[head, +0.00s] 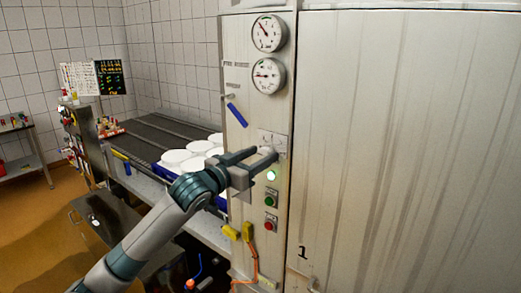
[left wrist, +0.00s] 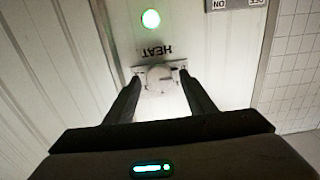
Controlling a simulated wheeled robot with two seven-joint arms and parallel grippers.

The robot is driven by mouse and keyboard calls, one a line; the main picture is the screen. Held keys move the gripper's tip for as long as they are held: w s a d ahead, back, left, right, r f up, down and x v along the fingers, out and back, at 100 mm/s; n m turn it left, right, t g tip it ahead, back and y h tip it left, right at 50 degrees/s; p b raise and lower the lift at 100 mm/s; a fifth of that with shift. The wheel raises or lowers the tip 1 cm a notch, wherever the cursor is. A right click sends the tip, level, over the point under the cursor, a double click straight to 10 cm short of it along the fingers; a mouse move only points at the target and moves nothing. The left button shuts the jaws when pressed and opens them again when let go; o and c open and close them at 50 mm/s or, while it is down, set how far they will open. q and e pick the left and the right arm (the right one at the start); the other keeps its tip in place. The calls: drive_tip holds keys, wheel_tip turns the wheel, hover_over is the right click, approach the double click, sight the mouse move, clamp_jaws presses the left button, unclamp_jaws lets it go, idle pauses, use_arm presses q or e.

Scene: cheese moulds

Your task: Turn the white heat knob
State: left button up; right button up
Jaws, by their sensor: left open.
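The white heat knob (left wrist: 159,77) sits on a small light plate in the left wrist view, beside the upside-down word HEAT. My left gripper (head: 262,157) is open at the cabinet panel in the head view, with its fingers pointing at the knob. In the left wrist view the two dark fingers reach up to either side of the knob, with a gap visible between them. I cannot tell whether they touch it. In the head view the fingers largely hide the knob. My right gripper is in neither view.
A lit green lamp (head: 271,176), a green button (head: 271,200) and a red button (head: 270,223) lie below the knob. Two gauges (head: 268,76) and a blue lever (head: 237,115) are above. White moulds (head: 176,158) stand on the conveyor at left.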

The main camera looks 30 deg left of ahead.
use_arm(q)
drive_tip(key=shift+w, duration=0.3)
drive_tip(key=c, duration=1)
